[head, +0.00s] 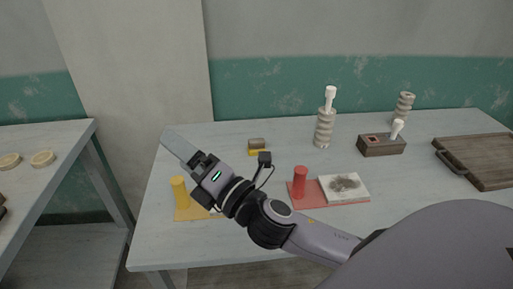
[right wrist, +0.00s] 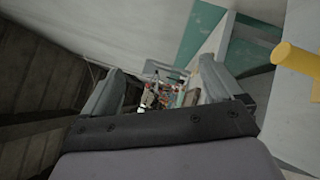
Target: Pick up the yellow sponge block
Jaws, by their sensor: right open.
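The yellow sponge block (head: 253,153) lies on the grey-blue table near its back edge, left of the middle. It shows as a thin yellow layer with a brown block (head: 257,143) on top. My right gripper (head: 172,142) is open and empty, raised over the left part of the table and pointing to the upper left. In the picture it is left of the sponge block, apart from it. The right wrist view shows its two spread fingers (right wrist: 158,85) with nothing held between them; I cannot make out the sponge there. My left gripper is not in view.
A yellow cylinder (head: 179,191) stands close below my right gripper in the picture. A red cylinder (head: 299,183) and a white tile with dark trimmings (head: 344,196) are at the front. A ridged post (head: 324,128), a box (head: 381,148) and a wooden tray (head: 482,160) are further right.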

